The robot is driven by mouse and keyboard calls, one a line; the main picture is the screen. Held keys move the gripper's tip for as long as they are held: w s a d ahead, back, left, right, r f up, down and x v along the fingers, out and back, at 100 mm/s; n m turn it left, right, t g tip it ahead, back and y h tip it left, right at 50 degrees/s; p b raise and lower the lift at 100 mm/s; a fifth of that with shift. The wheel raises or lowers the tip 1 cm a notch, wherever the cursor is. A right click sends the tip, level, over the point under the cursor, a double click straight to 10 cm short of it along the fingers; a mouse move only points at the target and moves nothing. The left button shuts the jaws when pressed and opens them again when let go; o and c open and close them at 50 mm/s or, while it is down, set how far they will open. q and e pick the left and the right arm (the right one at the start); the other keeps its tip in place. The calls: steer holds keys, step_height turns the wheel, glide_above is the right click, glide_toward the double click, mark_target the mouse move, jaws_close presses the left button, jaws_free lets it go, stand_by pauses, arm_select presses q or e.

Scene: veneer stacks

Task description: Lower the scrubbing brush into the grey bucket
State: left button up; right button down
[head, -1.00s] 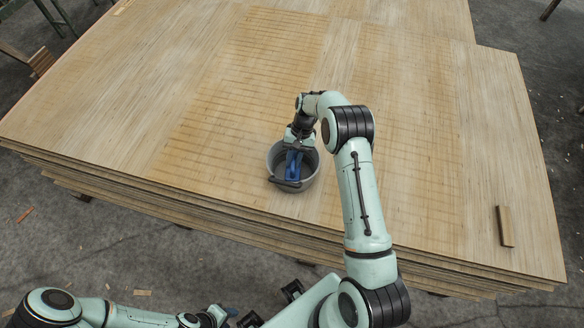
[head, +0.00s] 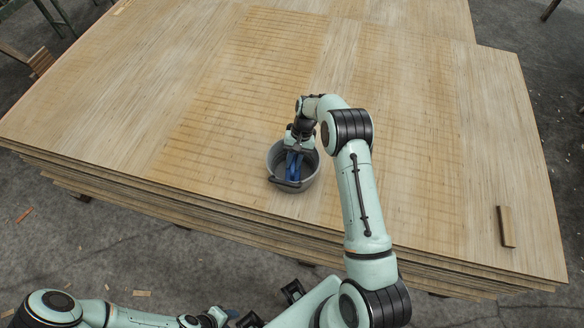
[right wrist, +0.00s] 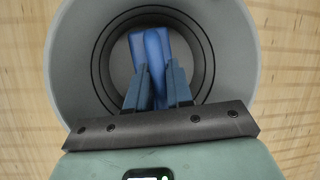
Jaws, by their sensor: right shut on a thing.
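The grey bucket (head: 312,176) stands upright near the front edge of the veneer stack in the head view. My right gripper (head: 294,160) reaches down into its mouth, shut on the blue scrubbing brush (head: 292,173). In the right wrist view, the brush (right wrist: 150,48) lies between the two blue fingers (right wrist: 158,78), inside the ring of the bucket's wall (right wrist: 82,60). The fingers hide part of the brush, and I cannot tell whether it touches the bottom. My left gripper (head: 236,316) is at the bottom edge of the head view, away from the bucket; its jaws are unclear.
The wide veneer stack (head: 150,110) is mostly bare around the bucket. A small wooden block (head: 505,226) lies near its right front corner. Wood scraps (head: 142,293) lie on the concrete floor in front.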

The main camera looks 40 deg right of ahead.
steer(key=shift+f, duration=0.5)
stand_by(0.3)
steer(key=c, duration=0.9)
jaws_free()
steer(key=p+v, duration=0.1)
steer(key=v, duration=1.2)
steer(key=shift+r, duration=0.2)
steer(key=shift+s, duration=0.1)
